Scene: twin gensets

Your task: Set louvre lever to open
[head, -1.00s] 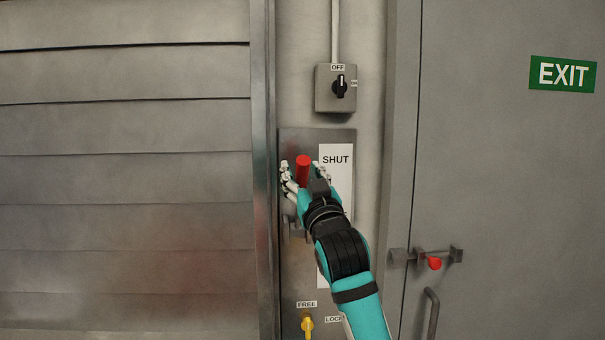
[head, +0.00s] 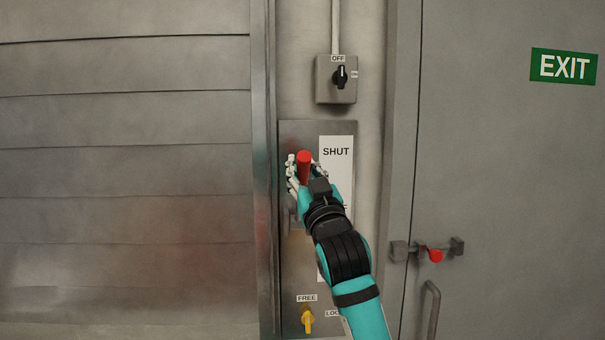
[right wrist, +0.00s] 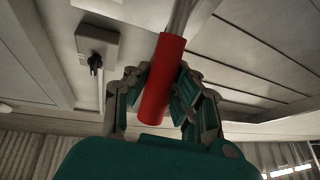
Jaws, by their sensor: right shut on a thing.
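The louvre lever has a red cylindrical grip (head: 304,166) and stands in front of a metal plate (head: 296,262) with a white label strip reading SHUT (head: 336,152) near its top. The rest of the strip is mostly hidden by my arm. My right gripper (head: 305,178) is shut around the red grip, with fingers on both sides of it. In the right wrist view the red grip (right wrist: 163,80) stands between the fingers (right wrist: 160,92), with a grey shaft beyond it. The closed louvre slats (head: 125,170) fill the left side. My left gripper is not in view.
A yellow knob (head: 308,320) labelled FREE and LOCK sits low on the plate. A grey switch box (head: 324,90) marked OFF is above. On the right is a door with a red-ended latch (head: 436,256), a handle (head: 432,312) and an EXIT sign (head: 563,67).

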